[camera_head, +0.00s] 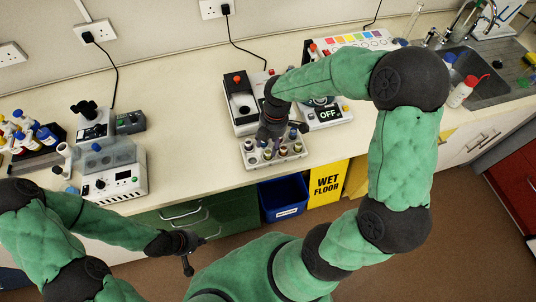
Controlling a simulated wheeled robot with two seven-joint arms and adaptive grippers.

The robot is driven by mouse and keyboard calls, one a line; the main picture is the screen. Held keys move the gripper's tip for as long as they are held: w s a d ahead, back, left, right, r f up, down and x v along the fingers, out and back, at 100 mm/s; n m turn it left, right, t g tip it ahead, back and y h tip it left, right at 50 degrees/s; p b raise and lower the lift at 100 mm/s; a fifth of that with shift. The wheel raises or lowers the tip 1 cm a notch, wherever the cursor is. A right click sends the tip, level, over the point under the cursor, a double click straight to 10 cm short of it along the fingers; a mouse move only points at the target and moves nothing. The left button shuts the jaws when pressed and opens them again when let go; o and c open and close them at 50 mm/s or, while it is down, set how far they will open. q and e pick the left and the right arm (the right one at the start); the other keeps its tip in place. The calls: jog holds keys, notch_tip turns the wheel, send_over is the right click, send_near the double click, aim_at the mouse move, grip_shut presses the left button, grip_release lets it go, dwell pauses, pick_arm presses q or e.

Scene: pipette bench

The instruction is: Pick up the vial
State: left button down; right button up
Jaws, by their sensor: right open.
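Several small vials with dark and coloured caps stand in a grey rack (292,163) near the front edge of the bench; one vial (268,154) shows at the rack's front. Which vial is meant I cannot tell. My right gripper (272,142) points down over the rack among the vial tops, and is open. Its fingers and wrist hide part of the rack, and I cannot tell whether they touch a vial. My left gripper (195,255) hangs low in front of the bench, away from the vials, with its fingers apart and empty.
A device with a red knob (239,95) stands behind the rack, and a device marked OFF (328,113) to its right. A white instrument (115,172) and a bottle rack (30,145) stand at left. A blue bin (284,198) and yellow sign (327,184) are below the bench edge.

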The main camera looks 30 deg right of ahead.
aim_at(266, 159)
jog(key=f, duration=0.3)
jog(key=f+b, duration=0.1)
jog(key=shift+a+f, duration=0.25)
jog(key=c, duration=1)
jog(key=shift+r, duration=0.15)
